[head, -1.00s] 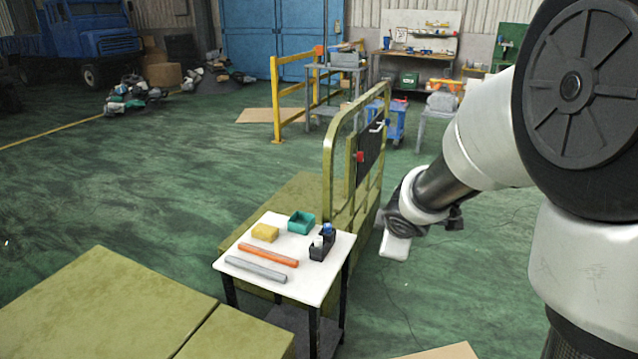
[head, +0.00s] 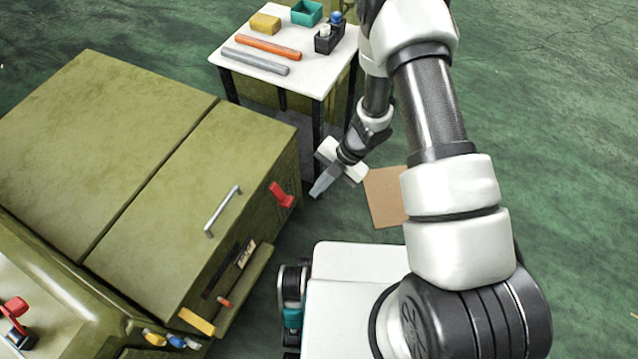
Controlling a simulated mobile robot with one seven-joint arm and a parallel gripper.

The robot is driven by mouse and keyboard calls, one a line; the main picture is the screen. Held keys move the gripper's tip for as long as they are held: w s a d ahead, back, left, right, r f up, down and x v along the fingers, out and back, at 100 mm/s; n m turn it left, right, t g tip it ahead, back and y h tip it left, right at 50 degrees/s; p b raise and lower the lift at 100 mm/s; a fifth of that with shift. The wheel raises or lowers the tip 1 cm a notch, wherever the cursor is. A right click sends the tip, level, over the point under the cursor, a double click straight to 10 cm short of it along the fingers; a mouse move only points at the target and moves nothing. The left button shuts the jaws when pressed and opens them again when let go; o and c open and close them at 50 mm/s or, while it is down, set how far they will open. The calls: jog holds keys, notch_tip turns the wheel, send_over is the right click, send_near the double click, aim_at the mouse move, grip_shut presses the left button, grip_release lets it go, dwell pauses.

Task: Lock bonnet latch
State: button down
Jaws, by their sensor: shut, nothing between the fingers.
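The olive-green bonnet (head: 150,150) fills the left of the head view, with its panels lying flat. A red latch (head: 282,195) is on its right-hand face, near the top edge. A silver bar handle (head: 222,211) stands left of the latch. I cannot tell from this angle whether the latch is locked. My gripper (head: 318,188) is shut and empty, pointing down to the left. In the picture it is just right of the red latch, with a small gap between them.
A white-topped table (head: 300,72) stands behind, bearing an orange bar, a grey bar, a yellow block, a teal tray and a black holder. A cardboard sheet (head: 386,198) lies on the floor. Another red lever (head: 15,312) shows at lower left. Green floor is clear at right.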

aim_at(293, 200)
jog(key=a+f+b, duration=0.2)
jog(key=a+f, duration=0.4)
jog(key=f, duration=0.1)
jog(key=shift+w, duration=0.25)
jog(key=shift+a, duration=0.1)
jog(key=f, duration=0.1)
jog(key=a+f+b, duration=0.1)
jog(key=f, duration=0.2)
jog(key=shift+w+a, duration=0.3)
jog(key=shift+a, duration=0.05)
jog(key=shift+r, duration=0.15)
